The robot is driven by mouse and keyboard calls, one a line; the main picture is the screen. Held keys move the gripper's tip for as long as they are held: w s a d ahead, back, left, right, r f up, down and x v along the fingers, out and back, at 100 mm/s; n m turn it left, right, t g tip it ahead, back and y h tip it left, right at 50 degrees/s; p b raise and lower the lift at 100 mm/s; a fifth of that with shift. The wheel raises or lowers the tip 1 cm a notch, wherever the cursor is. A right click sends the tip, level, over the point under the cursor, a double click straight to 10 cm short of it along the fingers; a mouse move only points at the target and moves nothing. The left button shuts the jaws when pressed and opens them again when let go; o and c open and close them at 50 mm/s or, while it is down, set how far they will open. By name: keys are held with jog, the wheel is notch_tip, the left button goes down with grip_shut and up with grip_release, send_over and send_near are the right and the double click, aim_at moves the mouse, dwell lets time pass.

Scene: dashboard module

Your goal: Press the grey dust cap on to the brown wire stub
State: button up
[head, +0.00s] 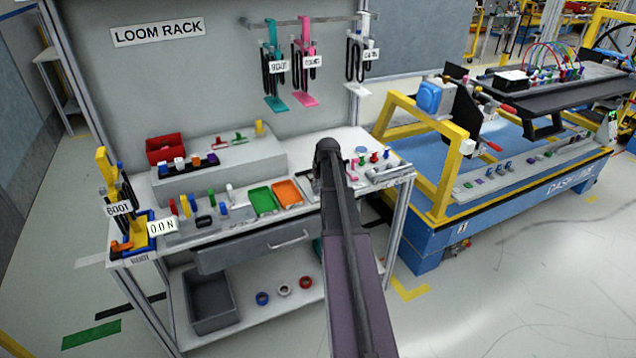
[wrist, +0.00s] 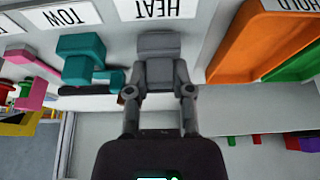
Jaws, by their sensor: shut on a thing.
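In the wrist view my gripper (wrist: 160,76) is shut on a grey block-shaped piece (wrist: 158,44), which looks like the grey dust cap. The piece sticks out beyond the fingertips, close to the white surface with the HEAT label (wrist: 165,8). I cannot tell whether it touches that surface. In the head view my arm reaches over the right part of the loom rack bench, and it hides the fingertips and the held piece. I cannot make out the brown wire stub in either view.
Beside the gripper in the wrist view are a teal part (wrist: 86,58), a pink part (wrist: 30,62) and an orange tray (wrist: 232,50). A green tray (head: 262,200) lies on the bench. The blue dashboard stand (head: 560,188) with a yellow frame stands right, across a floor gap.

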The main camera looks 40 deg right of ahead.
jog(key=shift+f, duration=0.15)
jog(key=o, duration=0.8)
jog(key=shift+r, duration=0.25)
jog(key=shift+r+p, duration=0.75)
jog(key=shift+p, duration=0.2)
jog(key=shift+f+b, duration=1.1)
notch_tip(320, 180, up, 8)
jog(key=p, duration=0.8)
jog(key=shift+r, duration=0.2)
